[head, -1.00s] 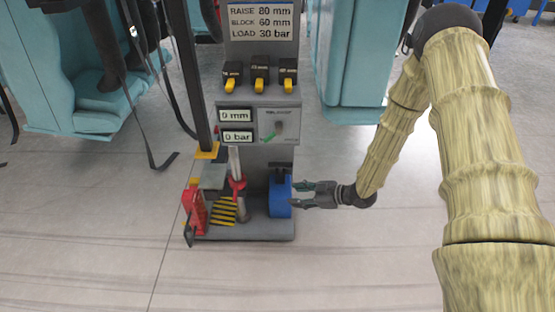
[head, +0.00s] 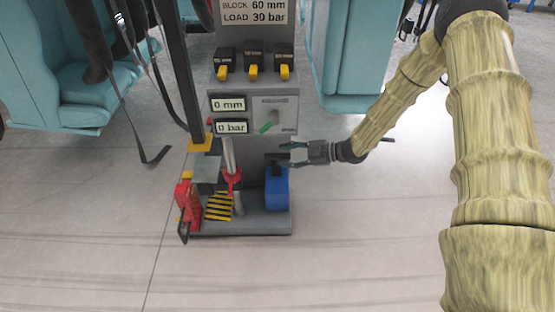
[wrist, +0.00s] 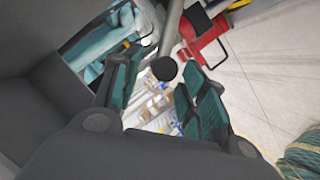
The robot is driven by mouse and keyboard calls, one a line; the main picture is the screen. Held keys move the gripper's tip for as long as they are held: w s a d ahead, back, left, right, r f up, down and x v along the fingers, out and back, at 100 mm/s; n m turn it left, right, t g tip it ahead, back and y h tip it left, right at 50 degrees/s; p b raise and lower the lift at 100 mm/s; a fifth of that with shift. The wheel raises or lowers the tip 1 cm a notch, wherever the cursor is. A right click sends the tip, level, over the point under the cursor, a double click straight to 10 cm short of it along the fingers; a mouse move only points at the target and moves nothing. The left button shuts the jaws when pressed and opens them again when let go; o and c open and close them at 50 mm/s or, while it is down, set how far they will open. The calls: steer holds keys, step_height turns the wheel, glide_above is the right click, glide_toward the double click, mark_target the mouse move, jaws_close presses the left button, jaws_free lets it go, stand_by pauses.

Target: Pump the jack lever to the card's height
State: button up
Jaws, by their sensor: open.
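The jack station (head: 262,222) stands ahead on a grey base. Its card (head: 252,12) reads BLOCK 60 mm and LOAD 30 bar; its top line is cut off. The displays read 0 mm (head: 229,104) and 0 bar (head: 232,127). A pale rod (head: 228,153) rises from a red collar (head: 232,181). A blue unit (head: 277,192) with a dark top stands at the base's right. My gripper (head: 284,154) is open beside and slightly above that top. In the wrist view a black round end (wrist: 164,68) shows between the fingers; I cannot tell whether it is the lever's tip.
A red stand (head: 187,205) is at the base's left. Teal seats (head: 345,60) flank the station, and a strap (head: 140,140) hangs at left. The front floor is clear.

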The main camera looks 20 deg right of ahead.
steer(key=shift+b+x, duration=0.45)
steer(key=shift+x, duration=1.55)
steer(key=shift+r, duration=0.1)
jaws_close()
